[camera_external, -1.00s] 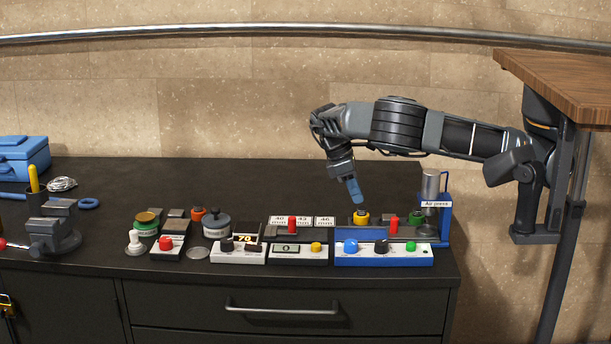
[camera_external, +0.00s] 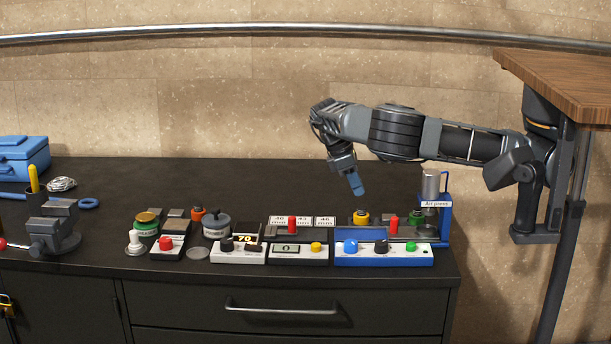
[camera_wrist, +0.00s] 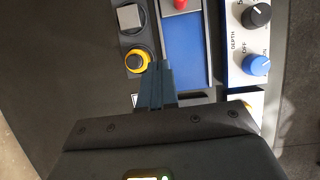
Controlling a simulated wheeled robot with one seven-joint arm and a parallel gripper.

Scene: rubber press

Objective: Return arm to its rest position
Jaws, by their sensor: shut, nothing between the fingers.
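My gripper (camera_external: 357,185) has blue fingers that are closed together and empty. It hangs tilted downward above the right part of the black bench, over the press station. In the wrist view my gripper (camera_wrist: 155,75) points at the station from above, its fingertips appearing beside a yellow ring with a dark centre (camera_wrist: 138,61). That yellow part (camera_external: 361,217) sits below the fingertips in the external view, apart from them. My arm reaches in from its mount on the right.
The air press (camera_external: 430,190) stands at the right end, near my forearm. Its panel (camera_external: 340,260) has blue, black and green knobs. Several control boxes, jars and a vise (camera_external: 52,228) line the bench to the left. The back middle of the bench (camera_external: 230,178) is clear.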

